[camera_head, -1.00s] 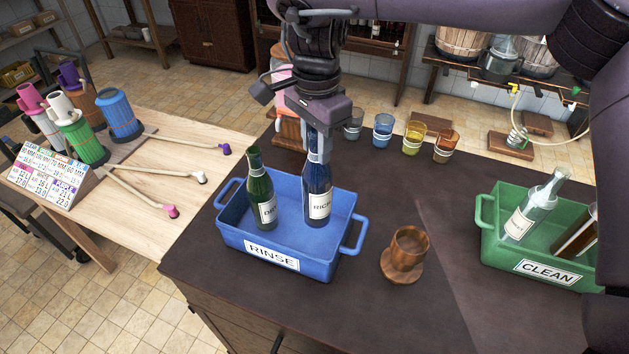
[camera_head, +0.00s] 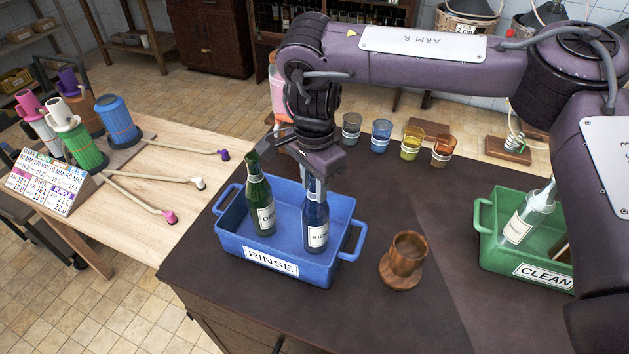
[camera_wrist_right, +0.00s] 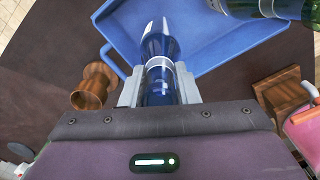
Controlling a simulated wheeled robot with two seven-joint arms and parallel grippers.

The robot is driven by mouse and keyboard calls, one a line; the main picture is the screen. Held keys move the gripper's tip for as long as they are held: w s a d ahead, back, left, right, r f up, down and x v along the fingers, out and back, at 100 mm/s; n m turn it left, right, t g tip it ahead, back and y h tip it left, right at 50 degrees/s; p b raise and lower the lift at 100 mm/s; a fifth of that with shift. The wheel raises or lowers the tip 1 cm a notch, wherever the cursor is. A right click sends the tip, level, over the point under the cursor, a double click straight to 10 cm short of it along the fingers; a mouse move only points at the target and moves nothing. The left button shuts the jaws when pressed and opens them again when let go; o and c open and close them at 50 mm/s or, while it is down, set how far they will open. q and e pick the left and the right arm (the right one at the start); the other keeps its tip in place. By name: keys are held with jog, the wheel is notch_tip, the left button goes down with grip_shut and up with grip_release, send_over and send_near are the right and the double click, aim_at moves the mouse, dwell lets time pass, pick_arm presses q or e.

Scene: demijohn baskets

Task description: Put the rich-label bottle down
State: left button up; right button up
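The rich-label bottle (camera_head: 316,228), dark blue with a pale label now hard to read, is upright inside the blue RINSE tub (camera_head: 345,262). My right gripper (camera_head: 318,172) is at its neck from above. In the right wrist view the two fingers (camera_wrist_right: 160,92) flank the blue neck closely, and the bottle (camera_wrist_right: 158,48) extends away over the tub. I cannot tell whether its base touches the tub floor. A green bottle (camera_head: 259,200) with a pale label stands to its left in the same tub. My left gripper is not in view.
A wooden cup (camera_head: 408,253) on a round base stands right of the tub. The green CLEAN tub (camera_head: 487,255) holds a clear bottle (camera_head: 527,215). Several coloured glasses (camera_head: 381,136) line the back edge. Dark counter (camera_head: 420,315) is bare in front.

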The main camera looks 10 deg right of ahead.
jog(key=o, duration=0.4)
notch_tip(320, 180, up, 12)
jog(key=shift+r, duration=0.15)
dwell(0.3)
dwell(0.4)
